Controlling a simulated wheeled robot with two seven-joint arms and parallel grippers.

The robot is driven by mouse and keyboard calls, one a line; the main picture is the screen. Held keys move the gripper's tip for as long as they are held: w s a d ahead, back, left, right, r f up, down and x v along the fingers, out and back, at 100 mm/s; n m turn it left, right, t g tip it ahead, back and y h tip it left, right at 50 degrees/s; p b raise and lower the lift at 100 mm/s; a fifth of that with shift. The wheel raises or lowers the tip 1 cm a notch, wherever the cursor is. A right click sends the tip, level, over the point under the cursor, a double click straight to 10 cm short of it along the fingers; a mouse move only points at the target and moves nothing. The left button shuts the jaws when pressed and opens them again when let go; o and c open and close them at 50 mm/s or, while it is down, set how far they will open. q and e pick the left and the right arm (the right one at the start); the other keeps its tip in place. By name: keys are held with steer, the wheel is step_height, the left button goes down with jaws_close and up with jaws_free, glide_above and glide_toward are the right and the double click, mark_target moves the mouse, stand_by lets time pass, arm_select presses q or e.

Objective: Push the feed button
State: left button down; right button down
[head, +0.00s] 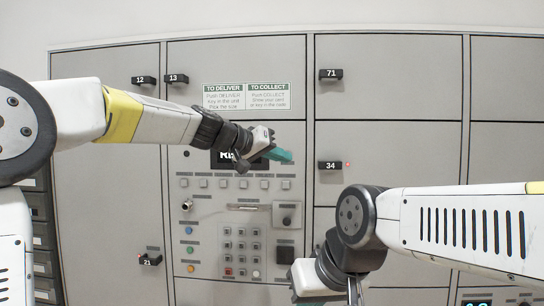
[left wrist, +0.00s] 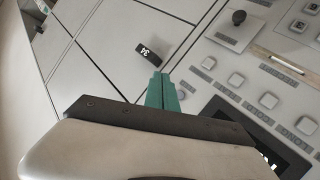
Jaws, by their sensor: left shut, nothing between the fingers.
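The control panel (head: 208,209) is on the grey locker wall. My left gripper (head: 281,155), with teal fingers, is shut and empty in front of the panel, beside the screen's right side and above the row's right end. In the left wrist view its fingertips (left wrist: 162,90) are together, with the square buttons (left wrist: 208,63) to their right. My right gripper (head: 322,299) is partly cut off at the bottom edge.
A keypad (head: 242,252), coloured round buttons (head: 190,249) and a dark square reader (head: 285,255) lie lower on the panel. Locker doors with black number tags, such as 34 (head: 330,166), surround it. My right forearm covers the lower right.

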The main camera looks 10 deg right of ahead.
arm_select(q)
steer(key=w+d, duration=0.2)
steer(key=w, duration=0.6)
steer(key=shift+w+d, duration=0.15)
steer(key=shift+d, duration=0.05)
steer(key=shift+w, duration=0.1)
stand_by(2.1)
steer(key=shift+w+d, duration=0.1)
steer(key=shift+w, duration=0.25)
steer(key=shift+w+d, duration=0.15)
steer(key=shift+w, duration=0.2)
stand_by(0.5)
stand_by(0.3)
steer(key=shift+s+a, duration=0.25)
steer(key=shift+s, duration=0.55)
steer(key=shift+s+a, duration=0.25)
steer(key=shift+s, duration=0.55)
steer(key=shift+s+a, duration=0.2)
steer(key=shift+s, duration=0.6)
steer(key=shift+s+a, duration=0.25)
steer(key=shift+s, duration=0.55)
